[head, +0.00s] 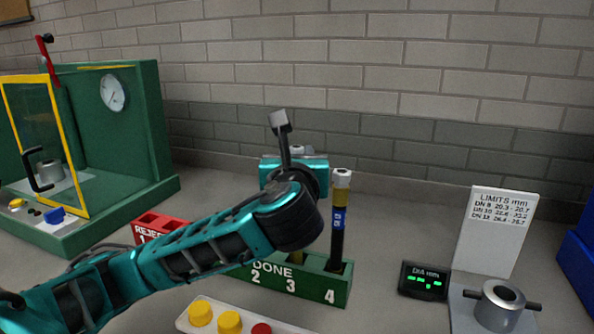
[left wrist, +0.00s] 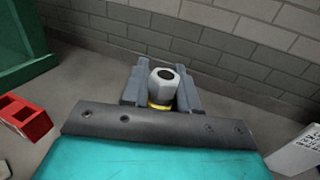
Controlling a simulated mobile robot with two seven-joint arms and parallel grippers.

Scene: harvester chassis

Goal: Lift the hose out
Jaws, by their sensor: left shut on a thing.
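My left gripper (left wrist: 162,92) is shut on a hose end fitting (left wrist: 163,78), a silver hex nut with a yellow band below it. In the head view the nut's top (head: 297,149) shows just above the teal gripper body (head: 315,167), over the green DONE rack (head: 308,278). A second hose (head: 338,222), black with a blue label, yellow band and silver nut, stands upright in slot 4. My right gripper is not in view.
A red REJECT rack (head: 160,224) stands left of the DONE rack. A green test cabinet (head: 140,130) with a yellow-framed door is at left. A diameter display (head: 424,281), a limits sign (head: 490,228) and a metal gauge fixture (head: 500,305) are at right.

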